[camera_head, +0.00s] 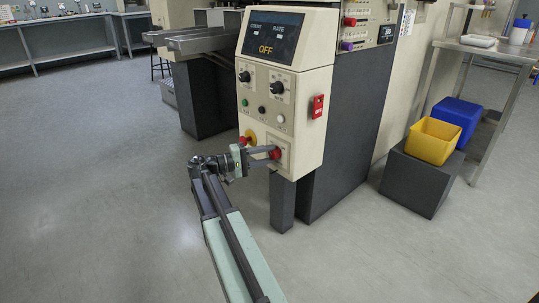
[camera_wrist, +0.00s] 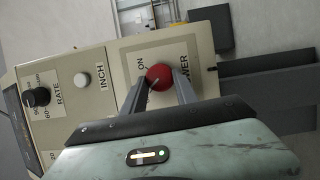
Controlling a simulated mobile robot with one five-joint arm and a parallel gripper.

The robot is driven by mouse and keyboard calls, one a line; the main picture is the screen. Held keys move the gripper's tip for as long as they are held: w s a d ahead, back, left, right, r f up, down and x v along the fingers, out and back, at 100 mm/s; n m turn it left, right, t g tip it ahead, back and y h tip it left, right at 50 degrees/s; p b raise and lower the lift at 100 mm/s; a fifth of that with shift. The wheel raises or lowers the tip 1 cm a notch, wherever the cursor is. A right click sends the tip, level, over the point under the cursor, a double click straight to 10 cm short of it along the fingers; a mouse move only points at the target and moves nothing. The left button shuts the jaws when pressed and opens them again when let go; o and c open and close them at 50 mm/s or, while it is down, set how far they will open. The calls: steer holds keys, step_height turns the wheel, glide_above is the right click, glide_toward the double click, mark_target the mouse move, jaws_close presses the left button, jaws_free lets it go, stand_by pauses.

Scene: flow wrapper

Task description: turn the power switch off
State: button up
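The power switch is a round red knob (camera_wrist: 158,77) on a cream plate low on the machine's control panel. Its pale pointer mark slants to the lower left in the wrist view, away from the word ON. The knob also shows in the head view (camera_head: 275,154). My gripper (camera_head: 265,152) reaches it from the left there. In the wrist view, my gripper's two fingers (camera_wrist: 160,85) stand on either side of the knob; whether they touch it, I cannot tell. The left finger covers the panel below ON. The display (camera_head: 270,38) reads OFF in orange.
Above the switch are a red button on yellow (camera_head: 247,137), small buttons and two black dials (camera_head: 276,87). A red box (camera_head: 317,107) sits on the panel's side. A yellow bin (camera_head: 432,141) and blue bin (camera_head: 456,113) stand right. The floor at left is clear.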

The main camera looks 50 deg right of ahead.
steer(key=o, duration=0.4)
steer(key=shift+c, duration=0.2)
steer(key=v, duration=0.8)
